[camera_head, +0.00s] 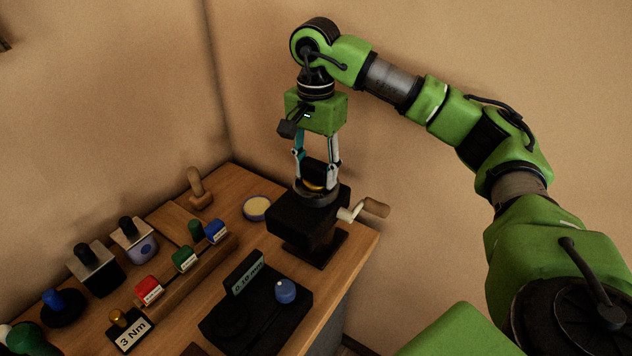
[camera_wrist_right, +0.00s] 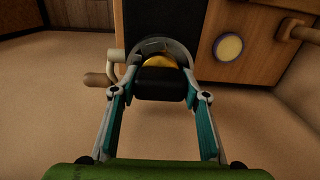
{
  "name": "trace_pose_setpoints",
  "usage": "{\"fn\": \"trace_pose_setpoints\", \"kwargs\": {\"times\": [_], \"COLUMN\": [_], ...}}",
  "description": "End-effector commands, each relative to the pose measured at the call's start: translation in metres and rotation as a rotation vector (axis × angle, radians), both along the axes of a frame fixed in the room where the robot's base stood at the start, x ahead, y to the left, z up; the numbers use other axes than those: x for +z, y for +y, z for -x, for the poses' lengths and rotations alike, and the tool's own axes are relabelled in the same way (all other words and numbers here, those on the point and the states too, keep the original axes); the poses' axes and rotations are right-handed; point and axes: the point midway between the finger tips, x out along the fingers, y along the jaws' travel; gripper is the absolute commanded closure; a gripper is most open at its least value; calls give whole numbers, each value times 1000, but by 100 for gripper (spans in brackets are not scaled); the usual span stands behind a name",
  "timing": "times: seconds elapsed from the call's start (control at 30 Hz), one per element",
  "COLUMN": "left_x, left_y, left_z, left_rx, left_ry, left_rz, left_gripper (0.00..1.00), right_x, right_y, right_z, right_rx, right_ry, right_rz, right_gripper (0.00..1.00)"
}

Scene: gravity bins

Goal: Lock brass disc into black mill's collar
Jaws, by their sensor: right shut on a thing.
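The black mill (camera_head: 297,215) stands at the far right end of the bench, with a crank on its right side. A grey ring-shaped collar (camera_head: 317,198) sits on its top. My right gripper (camera_head: 317,178) points down over the collar, its fingers shut on a black block. The brass disc (camera_head: 313,186) shows just below this block, at the collar. In the right wrist view the disc (camera_wrist_right: 158,62) shows as a gold patch inside the grey collar (camera_wrist_right: 172,46), partly hidden by the black block (camera_wrist_right: 160,86). I cannot tell whether it is fully seated. My left gripper is out of view.
The mill's crank handle (camera_head: 375,207) sticks out to the right. A round cream-topped dish (camera_head: 257,208) and a wooden-handled tamper (camera_head: 197,190) stand left of the mill. A black device with a blue knob (camera_head: 286,291) lies in front. Several labelled blocks fill the left bench.

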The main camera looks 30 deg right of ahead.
Motion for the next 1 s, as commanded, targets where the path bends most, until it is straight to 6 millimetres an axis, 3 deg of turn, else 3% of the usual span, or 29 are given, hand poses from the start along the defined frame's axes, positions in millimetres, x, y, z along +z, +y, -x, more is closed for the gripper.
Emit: {"fn": "trace_pose_setpoints", "kwargs": {"times": [0.23,0.27,0.33,0.73,1.0], "left_x": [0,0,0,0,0], "left_y": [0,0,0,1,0], "left_z": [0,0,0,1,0], "left_rx": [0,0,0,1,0], "left_ry": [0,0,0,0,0], "left_rz": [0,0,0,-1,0], "left_gripper": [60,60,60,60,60], "right_x": [0,0,0,3,46], "right_y": [0,0,0,0,0], "right_z": [0,0,0,0,-1], "right_rx": [45,45,44,43,43], "right_ry": [-1,-1,-1,-1,-5], "right_rz": [0,0,0,0,0], "right_gripper": [94,55,38,38,38]}}
